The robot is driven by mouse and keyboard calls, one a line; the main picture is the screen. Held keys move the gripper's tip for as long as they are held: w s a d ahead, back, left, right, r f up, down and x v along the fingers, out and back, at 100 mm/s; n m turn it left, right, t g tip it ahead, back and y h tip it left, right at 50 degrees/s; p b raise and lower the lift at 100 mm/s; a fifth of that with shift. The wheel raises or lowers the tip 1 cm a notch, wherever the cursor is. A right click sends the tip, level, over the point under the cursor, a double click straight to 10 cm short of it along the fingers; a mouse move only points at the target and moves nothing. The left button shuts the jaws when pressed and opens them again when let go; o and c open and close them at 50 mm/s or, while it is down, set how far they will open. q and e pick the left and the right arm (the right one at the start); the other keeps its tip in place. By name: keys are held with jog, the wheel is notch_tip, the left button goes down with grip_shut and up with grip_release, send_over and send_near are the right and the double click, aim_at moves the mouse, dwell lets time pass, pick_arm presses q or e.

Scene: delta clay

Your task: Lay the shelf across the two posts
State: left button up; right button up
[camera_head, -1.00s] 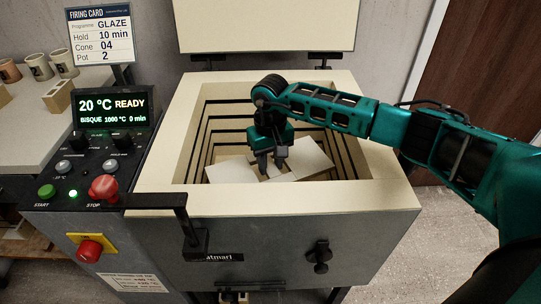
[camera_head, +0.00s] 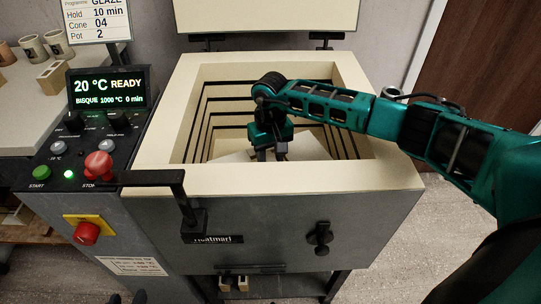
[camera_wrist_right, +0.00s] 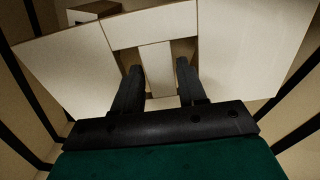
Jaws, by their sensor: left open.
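Pale flat slabs lie inside the open kiln (camera_head: 280,180). One slab (camera_head: 236,157) is left of my right gripper and another (camera_head: 308,148) right of it; which is the shelf I cannot tell. My right gripper (camera_head: 269,155) points down into the kiln. In the right wrist view its two fingers (camera_wrist_right: 159,72) stand apart, with a narrow pale strip (camera_wrist_right: 157,60) between them; contact is unclear. Large slabs show left (camera_wrist_right: 70,75) and right (camera_wrist_right: 245,50) of the fingers. Two dark tips of my left gripper (camera_head: 127,298) just show at the bottom left edge, apart. The posts cannot be clearly identified.
The kiln's front wall and thick rim surround the chamber. The raised lid (camera_head: 265,14) stands behind. A control panel (camera_head: 85,150) and a black handle (camera_head: 150,178) are at the left. Mugs (camera_head: 45,45) stand on a bench. Small pale blocks (camera_head: 234,283) sit below the kiln.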

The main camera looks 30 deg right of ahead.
jog(key=o, duration=0.3)
jog(key=shift+r+p, duration=0.65)
notch_tip(320, 180, up, 12)
jog(key=p, duration=0.2)
jog(key=shift+f, duration=0.1)
